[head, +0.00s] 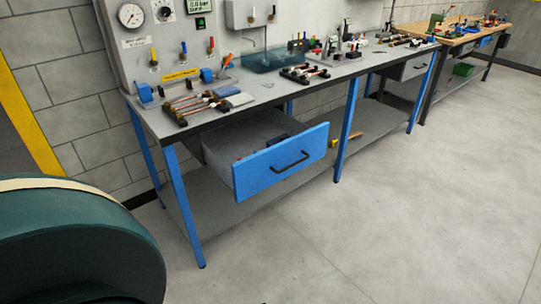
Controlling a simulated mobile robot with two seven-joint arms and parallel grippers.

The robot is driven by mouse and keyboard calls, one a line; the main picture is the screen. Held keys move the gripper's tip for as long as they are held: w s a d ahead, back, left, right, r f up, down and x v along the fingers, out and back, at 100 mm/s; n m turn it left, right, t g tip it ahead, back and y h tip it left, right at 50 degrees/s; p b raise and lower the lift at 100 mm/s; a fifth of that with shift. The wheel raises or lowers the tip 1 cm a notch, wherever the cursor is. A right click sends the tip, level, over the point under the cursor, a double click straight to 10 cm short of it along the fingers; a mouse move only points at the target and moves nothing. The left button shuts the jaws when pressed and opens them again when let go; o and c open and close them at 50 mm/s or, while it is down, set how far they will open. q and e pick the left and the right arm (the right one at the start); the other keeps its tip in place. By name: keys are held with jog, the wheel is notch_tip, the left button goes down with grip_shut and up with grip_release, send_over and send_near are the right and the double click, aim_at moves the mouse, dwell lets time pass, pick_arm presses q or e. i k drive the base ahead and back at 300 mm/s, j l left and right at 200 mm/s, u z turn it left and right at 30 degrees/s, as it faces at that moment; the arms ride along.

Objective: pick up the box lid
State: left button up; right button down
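I cannot make out a box lid for certain in the head view. A blue-fronted drawer (282,163) with a black handle stands pulled out under the grey workbench (262,88). Something dark lies inside the drawer, too small to identify. Neither of my grippers shows in the head view.
Hammers and other tools (200,103) lie on the bench's left part, with more tools along it. A large dark green rounded object (80,245) fills the lower left. The grey floor (400,210) is clear.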

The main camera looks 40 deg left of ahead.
aim_at(282, 138)
jog(key=u, duration=1.1)
